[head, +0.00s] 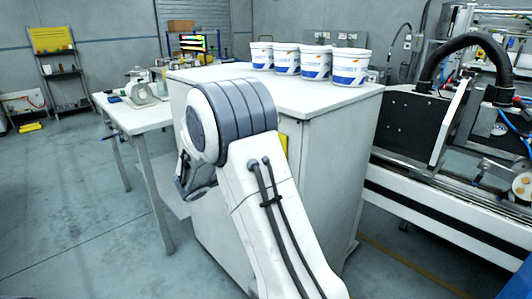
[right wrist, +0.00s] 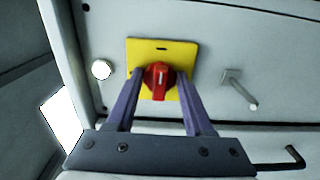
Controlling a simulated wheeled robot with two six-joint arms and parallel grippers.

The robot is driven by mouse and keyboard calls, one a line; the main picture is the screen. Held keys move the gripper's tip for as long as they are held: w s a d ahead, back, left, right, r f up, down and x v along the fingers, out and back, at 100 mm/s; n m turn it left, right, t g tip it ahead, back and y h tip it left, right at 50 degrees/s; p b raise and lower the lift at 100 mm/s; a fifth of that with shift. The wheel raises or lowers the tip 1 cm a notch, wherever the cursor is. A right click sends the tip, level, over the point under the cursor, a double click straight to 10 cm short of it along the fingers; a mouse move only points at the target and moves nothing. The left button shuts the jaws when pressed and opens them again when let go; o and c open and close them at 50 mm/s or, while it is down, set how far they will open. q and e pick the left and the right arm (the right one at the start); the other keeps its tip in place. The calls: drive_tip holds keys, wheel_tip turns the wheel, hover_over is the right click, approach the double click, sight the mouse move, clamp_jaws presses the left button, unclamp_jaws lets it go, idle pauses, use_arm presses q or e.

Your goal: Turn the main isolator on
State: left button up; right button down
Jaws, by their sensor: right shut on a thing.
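The main isolator shows in the right wrist view as a red rotary knob (right wrist: 160,77) on a yellow plate (right wrist: 183,52), fixed to a pale cabinet panel. A white mark on the knob runs roughly up and down in that view. My right gripper (right wrist: 157,80) has one finger on each side of the knob and is shut on it. In the head view my right arm stands in front of the white cabinet (head: 325,150) and hides the knob. A small yellow patch shows beside the arm. My left gripper is not in view.
Several white and blue buckets (head: 348,68) stand on the cabinet top. In the right wrist view a metal handle (right wrist: 238,88) sticks out right of the plate and a round white button (right wrist: 101,69) sits left. A white side table (head: 145,115) stands left; a machine (head: 440,130) stands right.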

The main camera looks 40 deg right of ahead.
drive_tip(key=shift+f, duration=0.1)
drive_tip(key=shift+c, duration=1.5)
unclamp_jaws()
drive_tip(key=a, duration=1)
drive_tip(key=shift+s+a+b, duration=0.25)
drive_tip(key=shift+s+b, duration=0.2)
drive_tip(key=s+a+f+n+y, duration=0.2)
drive_tip(key=s+a+f+y, duration=0.3)
drive_tip(key=s+a, duration=0.4)
drive_tip(key=s+a+f+n+g+y, duration=0.15)
drive_tip(key=s+a+f+y, duration=0.25)
drive_tip(key=s+a+y, duration=0.4)
drive_tip(key=s+a+f+n+y, duration=0.35)
drive_tip(key=s+a+y, duration=0.25)
drive_tip(key=s+a, duration=0.35)
wheel_tip(320, 180, up, 14)
drive_tip(key=a+p, duration=0.1)
drive_tip(key=p, duration=1.3)
drive_tip(key=shift+r+m+p, duration=0.15)
drive_tip(key=shift+m+p, duration=0.15)
